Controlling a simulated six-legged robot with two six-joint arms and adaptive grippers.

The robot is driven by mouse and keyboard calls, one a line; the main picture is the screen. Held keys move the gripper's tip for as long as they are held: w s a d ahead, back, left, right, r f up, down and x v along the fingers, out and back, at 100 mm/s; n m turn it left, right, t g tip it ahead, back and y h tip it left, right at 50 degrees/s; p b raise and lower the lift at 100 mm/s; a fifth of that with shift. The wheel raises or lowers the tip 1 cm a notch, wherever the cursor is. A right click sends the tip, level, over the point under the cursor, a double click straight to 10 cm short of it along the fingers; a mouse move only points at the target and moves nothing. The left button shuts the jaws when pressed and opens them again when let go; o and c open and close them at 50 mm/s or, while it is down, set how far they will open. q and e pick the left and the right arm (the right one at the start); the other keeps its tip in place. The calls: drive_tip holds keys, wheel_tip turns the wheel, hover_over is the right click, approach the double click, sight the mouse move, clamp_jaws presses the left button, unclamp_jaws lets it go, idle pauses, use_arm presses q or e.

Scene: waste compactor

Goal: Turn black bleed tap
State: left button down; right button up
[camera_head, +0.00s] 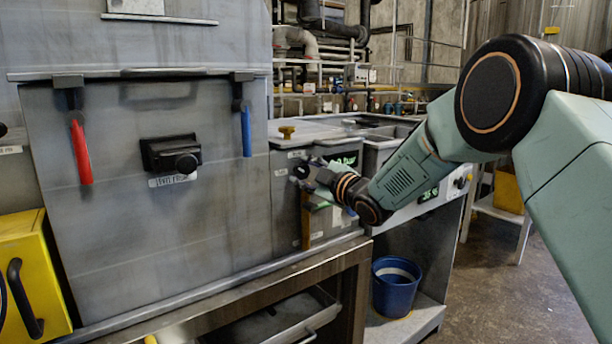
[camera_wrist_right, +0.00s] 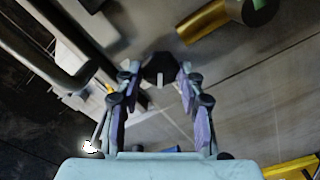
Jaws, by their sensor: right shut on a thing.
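The black tap (camera_wrist_right: 160,68) shows in the right wrist view as a dark, many-sided knob with a small pale mark. It lies between the fingertips of my right gripper (camera_wrist_right: 158,78), with a finger on each side, and the gripper is shut on it. In the head view my right gripper (camera_head: 303,172) reaches the front of the grey cabinet (camera_head: 286,205) right of the large panel. There the gripper mostly hides the tap. My left gripper is in neither view.
A yellow knob (camera_head: 287,132) stands on the cabinet. A blue bucket (camera_head: 396,288) sits below. Open floor lies at right.

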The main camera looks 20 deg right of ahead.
drive_tip(key=n+b, duration=0.2)
drive_tip(key=n, duration=0.2)
drive_tip(key=shift+f+n, duration=0.1)
drive_tip(key=shift+n, duration=0.7)
drive_tip(key=shift+r+b, duration=0.2)
drive_tip(key=shift+b, duration=0.15)
drive_tip(key=o, duration=1.1)
drive_tip(key=shift+w+f, duration=0.15)
drive_tip(key=shift+f, duration=0.05)
drive_tip(key=shift+o, duration=0.2)
